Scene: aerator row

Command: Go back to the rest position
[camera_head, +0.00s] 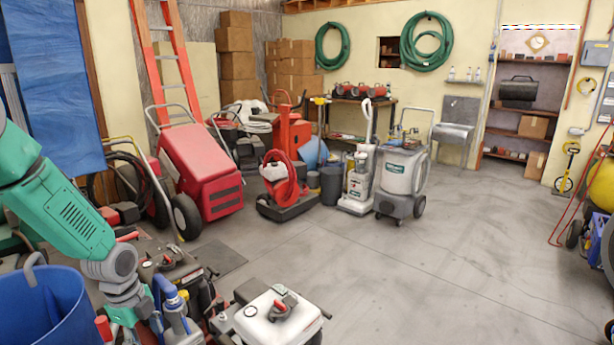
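My green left arm comes in from the left edge and reaches down to its grey wrist. My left gripper (124,316) is low at the bottom left, beside the blue tub (45,310) and close to the engine machines (172,265). Its fingers are small and mixed in with the clutter, so I cannot tell whether they are open or shut, or whether they hold something. My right arm and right gripper are out of view. A machine with a white tank (268,318) stands at the bottom centre, right of my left gripper.
A red wheeled machine (200,172), a red hose machine (285,188) and a grey-white wheeled cleaner (403,172) stand in a row behind. A workbench (358,108) and stacked boxes (237,55) line the back wall. The concrete floor (450,265) is clear at the centre right.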

